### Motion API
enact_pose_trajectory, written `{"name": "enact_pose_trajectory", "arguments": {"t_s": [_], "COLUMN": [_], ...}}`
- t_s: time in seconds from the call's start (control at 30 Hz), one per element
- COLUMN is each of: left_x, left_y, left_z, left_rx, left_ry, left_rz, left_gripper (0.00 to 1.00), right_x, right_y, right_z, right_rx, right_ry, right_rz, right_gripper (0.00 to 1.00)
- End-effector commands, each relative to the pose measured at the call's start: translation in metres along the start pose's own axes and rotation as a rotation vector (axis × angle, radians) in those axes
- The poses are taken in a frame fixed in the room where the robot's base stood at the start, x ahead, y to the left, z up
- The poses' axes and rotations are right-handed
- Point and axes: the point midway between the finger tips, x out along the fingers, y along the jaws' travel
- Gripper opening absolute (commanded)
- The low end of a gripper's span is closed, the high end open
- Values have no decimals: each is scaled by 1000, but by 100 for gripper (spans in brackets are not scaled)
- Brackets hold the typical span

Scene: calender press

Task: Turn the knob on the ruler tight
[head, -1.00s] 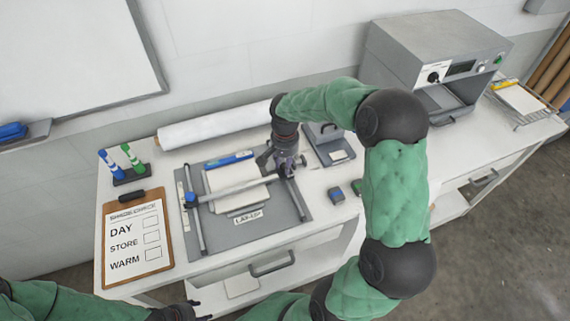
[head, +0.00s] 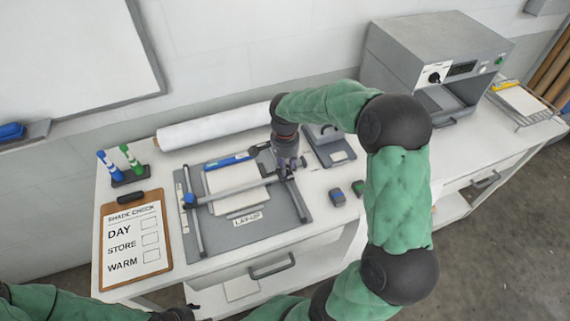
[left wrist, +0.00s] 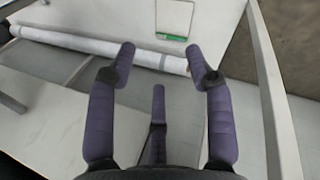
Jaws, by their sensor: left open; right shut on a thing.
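The ruler (head: 236,189) is a grey bar lying across the grey lay-up board (head: 262,233), between two side rails. A blue knob (head: 189,199) shows at its left end. My right gripper (head: 287,172) points down at the ruler's right end and is shut on what seems to be the knob there; the fingers and wrist mostly hide it. My left gripper (left wrist: 161,52) is open and empty in the left wrist view, away from the ruler. In the head view only a dark part of it shows at the bottom left edge.
A white sheet (head: 222,180) and a blue-marked strip (head: 230,160) lie on the board. A clipboard (head: 165,230) and marker stand (head: 131,177) are at left, a white roll (head: 210,128) behind. Two small blocks (head: 337,196) and a grey device (head: 328,148) stand right of the board.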

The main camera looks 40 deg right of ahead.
Motion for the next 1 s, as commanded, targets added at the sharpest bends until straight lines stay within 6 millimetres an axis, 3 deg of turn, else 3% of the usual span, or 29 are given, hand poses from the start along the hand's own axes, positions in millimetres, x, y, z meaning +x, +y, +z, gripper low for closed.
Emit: {"name": "enact_pose_trajectory", "arguments": {"t_s": [0.27,0.3,0.4,0.77,1.0], "left_x": [0,0,0,0,0], "left_y": [0,0,0,0,0], "left_z": [0,0,0,0,0], "left_rx": [0,0,0,0,0], "left_ry": [0,0,0,0,0], "left_rz": [0,0,0,0,0], "left_gripper": [53,53,53,53,53], "right_x": [0,0,0,-2,-34], "right_y": [0,0,0,0,-1], "right_z": [0,0,0,0,0], "right_rx": [1,1,1,0,-1], "right_ry": [-2,-2,-1,0,2], "right_rz": [1,1,1,-1,-4], "right_gripper": [0,35,56,56,56]}}
